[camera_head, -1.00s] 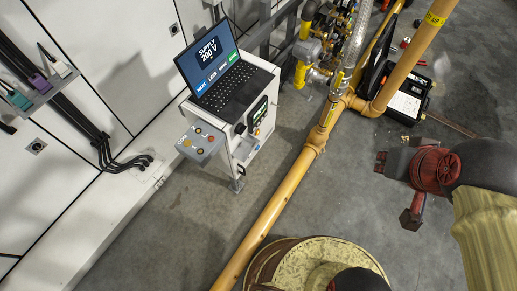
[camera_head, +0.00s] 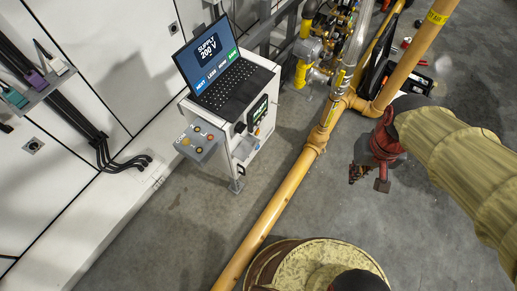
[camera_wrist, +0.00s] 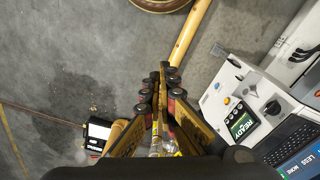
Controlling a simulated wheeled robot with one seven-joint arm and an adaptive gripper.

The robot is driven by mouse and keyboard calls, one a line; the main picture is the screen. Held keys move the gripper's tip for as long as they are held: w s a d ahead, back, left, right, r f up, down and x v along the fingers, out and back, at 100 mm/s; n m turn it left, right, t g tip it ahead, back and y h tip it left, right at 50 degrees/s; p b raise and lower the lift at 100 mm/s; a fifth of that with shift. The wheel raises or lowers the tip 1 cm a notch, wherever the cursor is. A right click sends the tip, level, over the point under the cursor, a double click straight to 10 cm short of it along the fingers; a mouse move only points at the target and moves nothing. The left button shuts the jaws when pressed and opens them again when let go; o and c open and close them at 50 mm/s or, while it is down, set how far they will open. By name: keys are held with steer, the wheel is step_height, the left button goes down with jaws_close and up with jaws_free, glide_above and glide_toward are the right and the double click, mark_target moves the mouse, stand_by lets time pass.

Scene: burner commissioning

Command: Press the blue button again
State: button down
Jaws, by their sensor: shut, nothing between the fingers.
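A white cart (camera_head: 222,157) carries an open laptop (camera_head: 228,83), whose screen reads "SUPPLY 200 V" with small coloured labels below. A grey button box (camera_head: 203,150) with several small round buttons sticks out from the cart's front left. I cannot make out a blue button clearly in the head view. In the wrist view, the cart's front panel (camera_wrist: 216,103) shows small buttons, a black knob and a display (camera_wrist: 241,124) reading "READY". My gripper (camera_head: 358,173) is right of the cart, across the yellow pipe, and well apart from it. Its fingers (camera_wrist: 163,78) are closed and empty in the wrist view.
A yellow pipe (camera_head: 271,210) runs diagonally between the cart and my arm. Valves and pipework (camera_head: 315,60) stand behind. A round yellow-topped drum (camera_head: 318,262) is at the bottom. White cabinets (camera_head: 75,110) line the left. An open black case (camera_head: 410,85) lies at the upper right.

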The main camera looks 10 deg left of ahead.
mark_target(258, 147)
steer(key=w+a+f+n+g+b, duration=0.1)
steer(key=w+f, duration=0.2)
steer(key=f, duration=0.7)
steer(key=w+a+f+n+b, duration=0.1)
steer(key=w+f, duration=0.3)
steer(key=f, duration=0.7)
steer(key=w+a+f+n+g+b, duration=0.1)
steer(key=w+a+f, duration=0.15)
steer(key=f, duration=0.75)
steer(key=w+a+f+n+t+y+b, duration=0.15)
steer(key=a+f, duration=0.25)
steer(key=f, duration=1.1)
steer(key=w+a+f+n+t+y, duration=0.1)
steer(key=a+f+t, duration=0.15)
steer(key=f, duration=1.25)
steer(key=w+a+r+n+t+y, duration=0.1)
steer(key=w+a+r+t+y, duration=0.3)
steer(key=w+a, duration=0.6)
steer(key=shift+w+r+n+t, duration=0.35)
steer(key=shift+w+r+t, duration=0.6)
steer(key=shift+w, duration=0.3)
steer(key=shift+a+y, duration=0.1)
steer(key=shift+y, duration=0.15)
steer(key=w+a, duration=0.3)
steer(key=a, duration=0.5)
steer(key=shift+a, duration=0.15)
